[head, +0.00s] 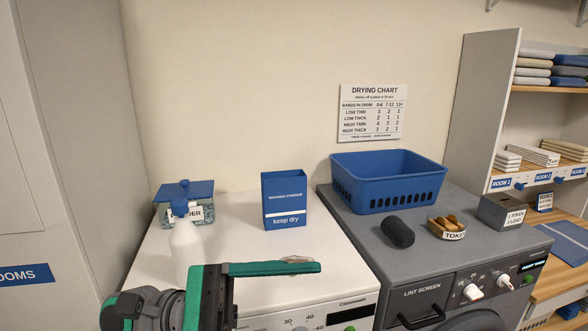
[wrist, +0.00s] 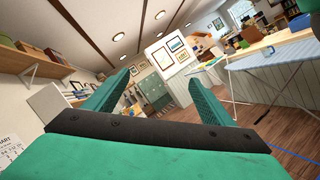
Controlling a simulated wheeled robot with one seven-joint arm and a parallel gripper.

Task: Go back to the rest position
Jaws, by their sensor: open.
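My gripper (head: 300,267) is in the lower left middle of the head view, above the front of the white washing machine (head: 330,245). Its green fingers point right and overlap there, seen from the side. In the wrist view my gripper (wrist: 160,82) shows two green fingers spread apart with nothing between them. It faces out into the room, toward a far wall with framed pictures. Part of the white bottle (head: 186,250) is hidden behind my arm.
A blue washing powder box (head: 284,202) stands on the washer. The grey dryer (head: 350,215) carries a blue basket (head: 385,185), a dark roll (head: 397,232), a token dish (head: 447,233) and a grey box (head: 502,212). An ironing board (wrist: 280,58) shows in the wrist view.

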